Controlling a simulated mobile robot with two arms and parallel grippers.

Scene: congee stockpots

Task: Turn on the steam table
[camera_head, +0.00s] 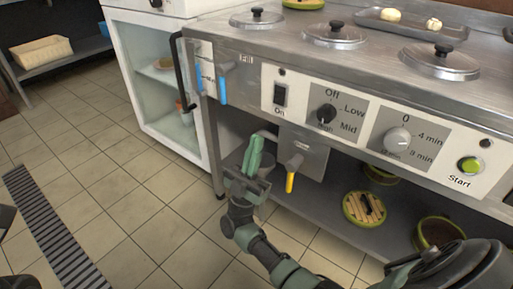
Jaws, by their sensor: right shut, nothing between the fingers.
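The steam table (440,185) is a steel counter with a control panel on its front. At the panel's left is a black rocker switch (281,96) labelled "On" below. Right of it are a black knob (326,114) marked Off, Low and Mid, a grey timer knob (397,139) marked in minutes, and a green Start button (470,166). I cannot tell the rocker's position. My right gripper (255,150) is shut and empty, pointing up in front of the table, below and left of the rocker switch and apart from it. My left gripper is not in view.
Lidded pots (334,36) sit on top. A glass-door cabinet (170,105) stands left.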

